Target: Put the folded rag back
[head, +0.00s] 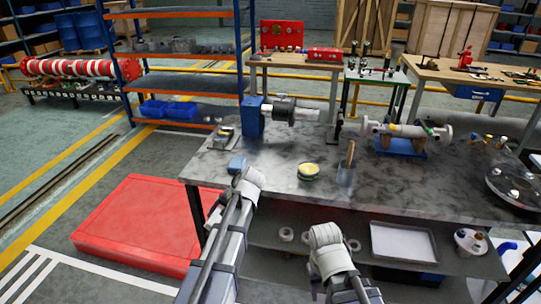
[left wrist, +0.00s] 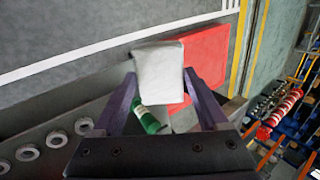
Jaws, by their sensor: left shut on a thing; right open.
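The folded rag (left wrist: 160,72) is a pale grey-white pad in the left wrist view. My left gripper (left wrist: 160,80) is shut on it, with one dark purple finger on each side. In the head view my left gripper (head: 214,211) is beside the left end of the workbench (head: 275,190), below its top; it shows only in part. A green bottle (left wrist: 148,119) with a white label lies between the fingers in the picture, behind or below the rag; its distance is unclear. My right gripper (head: 317,280) is low in front of the bench, mostly hidden by its wrist.
The lower shelf (head: 385,268) carries several rings (left wrist: 57,139) and a white tray (head: 403,244). A light-blue block (head: 237,163), a yellow-topped round tin (head: 308,170) and a cup (head: 346,173) stand on the bench. A red platform (head: 140,220) lies on the floor at left.

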